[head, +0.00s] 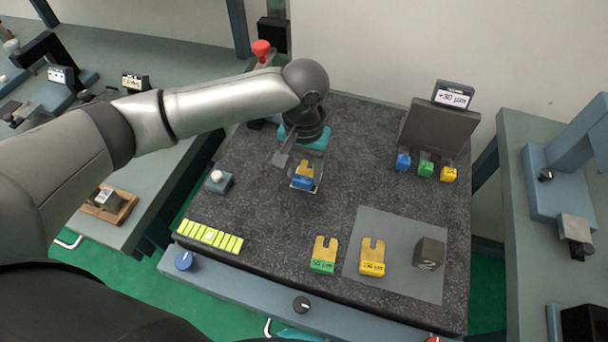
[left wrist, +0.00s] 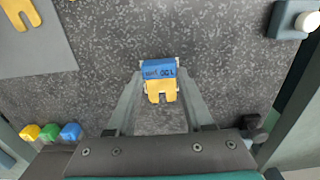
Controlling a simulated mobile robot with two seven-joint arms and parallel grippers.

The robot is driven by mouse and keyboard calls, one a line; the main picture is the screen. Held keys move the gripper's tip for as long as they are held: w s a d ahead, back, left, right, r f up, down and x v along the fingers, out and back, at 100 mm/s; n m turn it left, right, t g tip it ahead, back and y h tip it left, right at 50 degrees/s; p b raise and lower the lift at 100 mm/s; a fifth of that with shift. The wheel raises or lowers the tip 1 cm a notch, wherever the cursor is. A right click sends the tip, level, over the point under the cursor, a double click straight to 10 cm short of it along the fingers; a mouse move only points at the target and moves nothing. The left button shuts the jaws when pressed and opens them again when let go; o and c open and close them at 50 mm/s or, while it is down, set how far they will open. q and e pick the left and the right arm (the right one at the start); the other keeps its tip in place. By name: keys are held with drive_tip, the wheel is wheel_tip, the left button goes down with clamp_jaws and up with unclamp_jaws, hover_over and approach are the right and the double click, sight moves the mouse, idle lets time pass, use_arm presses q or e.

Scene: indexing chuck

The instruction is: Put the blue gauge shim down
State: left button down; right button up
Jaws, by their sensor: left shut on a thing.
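The blue gauge shim (head: 302,182) has a blue labelled end and a yellow forked end. My left gripper (head: 304,174) is shut on it over the left-middle part of the dark speckled plate (head: 270,225). In the left wrist view the shim (left wrist: 158,70) sits between the two fingertips (left wrist: 159,82), its blue end facing away from the palm. I cannot tell whether it touches the plate. A green-ended shim (head: 324,255) lies near the front edge. A yellow-ended shim (head: 372,257) lies on the grey mat (head: 400,225). My right gripper is not in view.
A dark block (head: 429,253) stands on the mat. Blue (head: 403,162), green (head: 426,168) and yellow (head: 448,174) blocks stand before an upright panel (head: 436,130) at the back right. A yellow-green strip (head: 209,236) and a button box (head: 218,180) are at left. The plate's middle is clear.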

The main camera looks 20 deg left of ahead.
sight(304, 175)
use_arm(q)
drive_tip(key=shift+f, duration=0.7)
drive_tip(key=shift+f, duration=0.1)
drive_tip(key=shift+c, duration=1.5)
unclamp_jaws()
wheel_tip(304, 175, up, 12)
drive_tip(key=p, duration=0.2)
drive_tip(key=shift+p, duration=0.35)
